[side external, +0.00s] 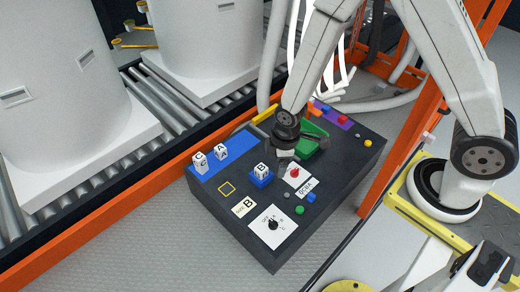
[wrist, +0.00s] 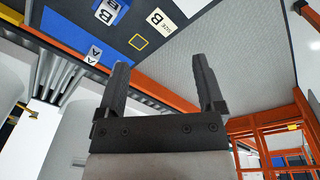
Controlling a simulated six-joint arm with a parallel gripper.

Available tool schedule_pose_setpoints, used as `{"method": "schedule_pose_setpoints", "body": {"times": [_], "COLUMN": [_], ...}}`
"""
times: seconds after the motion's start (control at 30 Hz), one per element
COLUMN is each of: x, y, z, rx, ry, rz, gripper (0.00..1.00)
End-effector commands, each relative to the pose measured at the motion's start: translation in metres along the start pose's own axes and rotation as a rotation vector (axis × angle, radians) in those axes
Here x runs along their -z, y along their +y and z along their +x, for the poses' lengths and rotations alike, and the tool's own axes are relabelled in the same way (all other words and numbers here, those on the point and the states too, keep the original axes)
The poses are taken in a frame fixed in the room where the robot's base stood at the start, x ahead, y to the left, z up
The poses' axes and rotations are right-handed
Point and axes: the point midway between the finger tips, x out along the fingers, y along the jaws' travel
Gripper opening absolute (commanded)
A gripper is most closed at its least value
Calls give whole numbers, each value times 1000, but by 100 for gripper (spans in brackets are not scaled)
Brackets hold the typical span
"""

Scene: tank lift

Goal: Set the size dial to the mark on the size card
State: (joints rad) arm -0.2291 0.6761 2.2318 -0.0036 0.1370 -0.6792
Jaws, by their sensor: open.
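The size dial (side external: 273,225) is a black knob on a white plate (side external: 287,231) at the panel's near corner. The plate has printed marks around the knob; its pointer direction is too small to tell. The size card (side external: 244,206) reads B and lies just left of the dial plate. It also shows at the top of the wrist view (wrist: 166,16). My gripper (side external: 285,155) is over the middle of the panel, behind the dial and apart from it. In the wrist view its two fingers (wrist: 162,82) stand apart with nothing between them. The dial is not in the wrist view.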

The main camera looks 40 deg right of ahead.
Motion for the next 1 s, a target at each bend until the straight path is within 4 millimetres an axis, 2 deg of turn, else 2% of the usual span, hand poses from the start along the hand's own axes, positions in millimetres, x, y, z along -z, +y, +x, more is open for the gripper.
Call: {"method": "schedule_pose_setpoints", "body": {"times": [0.03,0.3,0.53,0.73,1.0], "x": [2,10,7,4,4], "y": [-6,-31,-54,-65,-66], "z": [13,75,122,142,145], "rx": [10,44,72,83,84], "ry": [-9,-34,-48,-52,-52], "rz": [-54,-338,-552,-646,-661], "gripper": [87,87,87,87,87]}}
